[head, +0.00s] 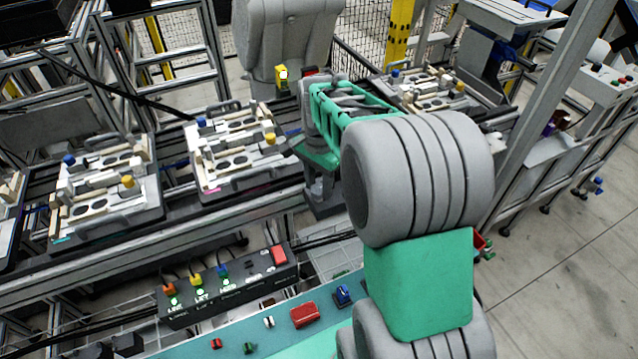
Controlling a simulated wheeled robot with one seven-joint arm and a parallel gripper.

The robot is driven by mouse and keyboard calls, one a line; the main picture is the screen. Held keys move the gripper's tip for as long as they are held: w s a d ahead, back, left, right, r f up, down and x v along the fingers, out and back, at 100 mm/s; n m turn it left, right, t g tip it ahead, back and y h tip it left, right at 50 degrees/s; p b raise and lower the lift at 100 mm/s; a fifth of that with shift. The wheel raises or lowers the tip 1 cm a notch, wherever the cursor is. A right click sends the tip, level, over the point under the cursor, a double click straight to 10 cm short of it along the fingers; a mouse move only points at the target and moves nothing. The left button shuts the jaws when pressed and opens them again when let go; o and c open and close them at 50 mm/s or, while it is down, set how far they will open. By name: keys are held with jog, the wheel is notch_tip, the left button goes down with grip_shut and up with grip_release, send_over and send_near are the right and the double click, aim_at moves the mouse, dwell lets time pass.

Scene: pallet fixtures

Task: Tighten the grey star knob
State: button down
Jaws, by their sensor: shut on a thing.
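My arm reaches from the lower right over to the conveyor. Its far end points down between the middle pallet (235,183) and the right pallet (485,101). My gripper (325,203) is a dark shape low at the conveyor's near edge, small and partly merged with the dark parts around it. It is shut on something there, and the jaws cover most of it. I cannot make out the grey star knob's outline apart from the gripper. The middle pallet carries a blue knob (201,122) and a yellow knob (270,138).
A left pallet (105,215) has blue and yellow knobs too. In front are a black button box (228,287) with lit buttons and a teal bench (200,338) with small red, blue and green parts. A grey machine column (285,45) stands behind. Open floor (560,240) lies right.

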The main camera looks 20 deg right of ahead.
aim_at(319, 188)
jog(key=shift+r, duration=0.1)
dwell(0.3)
jog(key=c, duration=1.2)
grip_release()
notch_tip(319, 188, up, 8)
jog(key=shift+f+b, duration=0.15)
jog(key=shift+b, duration=0.15)
jog(key=s+a+f+n+t, duration=0.1)
jog(key=s+a+n, duration=0.2)
jog(key=s+n, duration=0.1)
jog(key=s+a+f+n+t, duration=0.1)
jog(key=s+a+n, duration=0.2)
jog(key=s+n, duration=0.1)
jog(key=s+a+f+n+t, duration=0.1)
jog(key=s+a+n, duration=0.2)
jog(key=s+n, duration=0.1)
jog(key=shift+s+a+f+n, duration=0.3)
jog(key=shift+s+n, duration=0.05)
jog(key=shift+n, duration=0.45)
